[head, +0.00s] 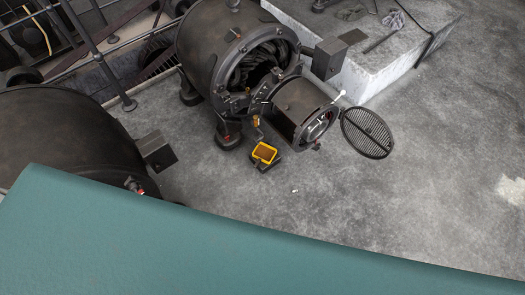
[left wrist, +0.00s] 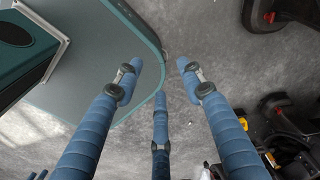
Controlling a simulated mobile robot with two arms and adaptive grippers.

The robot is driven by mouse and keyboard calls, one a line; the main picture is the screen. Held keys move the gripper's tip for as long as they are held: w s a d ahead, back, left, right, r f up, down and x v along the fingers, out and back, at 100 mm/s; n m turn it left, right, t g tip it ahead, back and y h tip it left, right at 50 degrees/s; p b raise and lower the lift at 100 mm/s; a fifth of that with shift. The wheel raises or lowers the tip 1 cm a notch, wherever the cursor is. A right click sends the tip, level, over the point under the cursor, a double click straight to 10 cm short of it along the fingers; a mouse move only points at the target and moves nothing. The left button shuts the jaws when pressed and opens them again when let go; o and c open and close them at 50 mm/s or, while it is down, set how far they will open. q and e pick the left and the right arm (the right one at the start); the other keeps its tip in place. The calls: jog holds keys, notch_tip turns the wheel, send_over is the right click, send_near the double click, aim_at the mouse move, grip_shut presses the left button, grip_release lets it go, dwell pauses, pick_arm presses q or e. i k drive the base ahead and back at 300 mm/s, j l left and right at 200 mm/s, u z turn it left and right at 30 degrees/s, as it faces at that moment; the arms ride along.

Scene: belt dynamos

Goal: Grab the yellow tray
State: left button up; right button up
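The yellow tray (head: 264,153) is small, with a brown inside. In the head view it sits low beside the foot of a dark dynamo, just above the grey floor. In the left wrist view small yellow spots show at the right, but I cannot tell if one is the tray. My left gripper (left wrist: 160,75) shows in the left wrist view with its blue fingers spread apart, and nothing is between them. Neither gripper shows in the head view.
The dark dynamo (head: 205,50) stands behind the tray, its round opening facing right. A cylinder (head: 300,105) and a round slotted disc (head: 367,133) are to the tray's right. Another dark machine (head: 65,135) is at left. A concrete block (head: 375,75) stands behind. The floor at right is clear.

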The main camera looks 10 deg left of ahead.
aim_at(264, 152)
jog(key=i+l+u, duration=0.6)
jog(key=i+l, duration=0.25)
